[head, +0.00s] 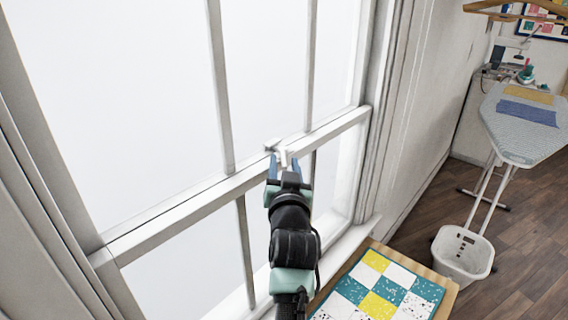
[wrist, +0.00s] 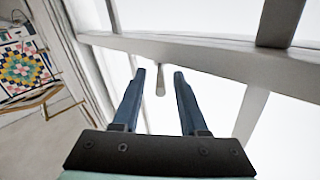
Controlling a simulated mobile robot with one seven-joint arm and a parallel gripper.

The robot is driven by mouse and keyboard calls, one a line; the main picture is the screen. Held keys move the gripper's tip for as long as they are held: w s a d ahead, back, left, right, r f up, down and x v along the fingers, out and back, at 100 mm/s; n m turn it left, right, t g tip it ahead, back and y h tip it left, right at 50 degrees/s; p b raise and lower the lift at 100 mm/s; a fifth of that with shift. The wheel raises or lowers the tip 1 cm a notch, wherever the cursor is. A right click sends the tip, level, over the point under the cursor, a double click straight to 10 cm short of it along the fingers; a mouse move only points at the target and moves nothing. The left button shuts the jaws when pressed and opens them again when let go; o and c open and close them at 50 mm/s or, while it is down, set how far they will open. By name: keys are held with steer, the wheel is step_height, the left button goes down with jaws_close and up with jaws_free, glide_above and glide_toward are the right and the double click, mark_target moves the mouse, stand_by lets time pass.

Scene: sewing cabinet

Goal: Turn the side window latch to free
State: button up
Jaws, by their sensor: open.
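The side window latch (head: 272,144) is a small pale metal piece on the window's middle rail. In the wrist view its light lever (wrist: 160,80) shows between and just beyond my fingertips, touching neither finger as far as I can see. My gripper (head: 281,160) reaches up to the latch in the head view. In the wrist view my gripper (wrist: 158,76) is open, with one blue finger on each side of the lever. In the head view the fingers partly cover the latch. The white rail (head: 200,205) runs across the window beside my fingers.
A patchwork cloth (head: 385,287) lies on a wooden surface below the window. An ironing board (head: 522,140) and a white basket (head: 462,255) stand to the right. Window bars (head: 221,90) cross the panes. Some wooden floor is clear at the right.

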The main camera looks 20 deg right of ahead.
steer(key=shift+w, duration=0.45)
jaws_close()
stand_by(1.2)
